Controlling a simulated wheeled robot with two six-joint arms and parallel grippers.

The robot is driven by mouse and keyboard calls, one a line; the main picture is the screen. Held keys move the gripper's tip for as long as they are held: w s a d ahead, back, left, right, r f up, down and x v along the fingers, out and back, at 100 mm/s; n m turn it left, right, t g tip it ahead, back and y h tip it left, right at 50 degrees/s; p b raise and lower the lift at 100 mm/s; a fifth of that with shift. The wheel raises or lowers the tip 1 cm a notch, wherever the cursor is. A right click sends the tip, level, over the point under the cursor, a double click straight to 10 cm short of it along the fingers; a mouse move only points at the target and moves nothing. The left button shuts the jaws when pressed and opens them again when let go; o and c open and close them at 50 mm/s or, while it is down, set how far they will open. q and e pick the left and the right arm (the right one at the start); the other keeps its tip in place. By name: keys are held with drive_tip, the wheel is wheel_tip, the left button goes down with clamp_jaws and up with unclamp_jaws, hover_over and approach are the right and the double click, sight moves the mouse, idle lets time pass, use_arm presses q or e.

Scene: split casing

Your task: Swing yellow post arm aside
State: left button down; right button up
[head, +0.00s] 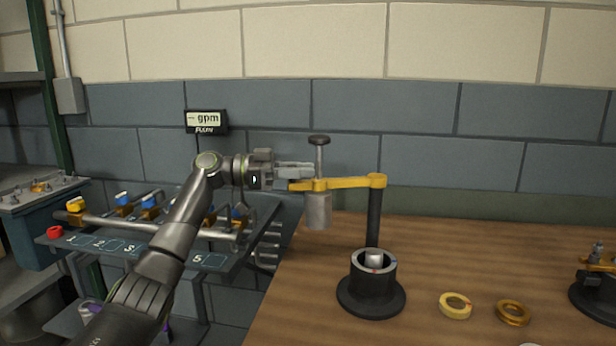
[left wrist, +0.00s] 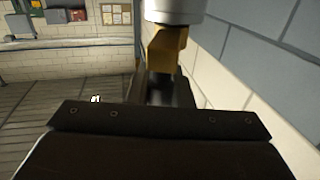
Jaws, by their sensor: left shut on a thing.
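The yellow post arm (head: 350,182) reaches left from the top of a dark upright post (head: 374,220). A grey cylinder (head: 317,210) hangs below its left end, and a rod with a dark knob (head: 319,140) rises above it. My left gripper (head: 300,177) is shut on the yellow arm's left end. In the left wrist view, the yellow end (left wrist: 165,48) sits at the jaws, with a pale cylinder (left wrist: 174,10) beyond it. The arm's end stands to the left of the black round casing base (head: 371,290). My right gripper is not in view.
A yellow ring (head: 455,305) and a brass ring (head: 513,312) lie on the wooden table (head: 470,250) right of the casing. Another dark fixture (head: 598,290) stands at the right edge. A valve panel (head: 150,235) is at the left, and a block wall is behind.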

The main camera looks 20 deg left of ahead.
use_arm(q)
drive_tip(key=shift+w+a, duration=0.15)
drive_tip(key=shift+w, duration=0.05)
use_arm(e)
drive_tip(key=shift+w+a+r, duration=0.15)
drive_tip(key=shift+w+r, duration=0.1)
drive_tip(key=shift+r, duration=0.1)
use_arm(q)
drive_tip(key=c, duration=1.6)
unclamp_jaws()
drive_tip(key=o, duration=0.3)
drive_tip(key=shift+w+f+g, duration=0.1)
drive_tip(key=shift+w+g, duration=0.05)
drive_tip(key=shift+g, duration=0.15)
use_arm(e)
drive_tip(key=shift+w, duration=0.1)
use_arm(q)
drive_tip(key=shift+a, duration=0.3)
drive_tip(key=b+v, duration=0.1)
drive_tip(key=v, duration=1.6)
drive_tip(key=shift+b, duration=0.3)
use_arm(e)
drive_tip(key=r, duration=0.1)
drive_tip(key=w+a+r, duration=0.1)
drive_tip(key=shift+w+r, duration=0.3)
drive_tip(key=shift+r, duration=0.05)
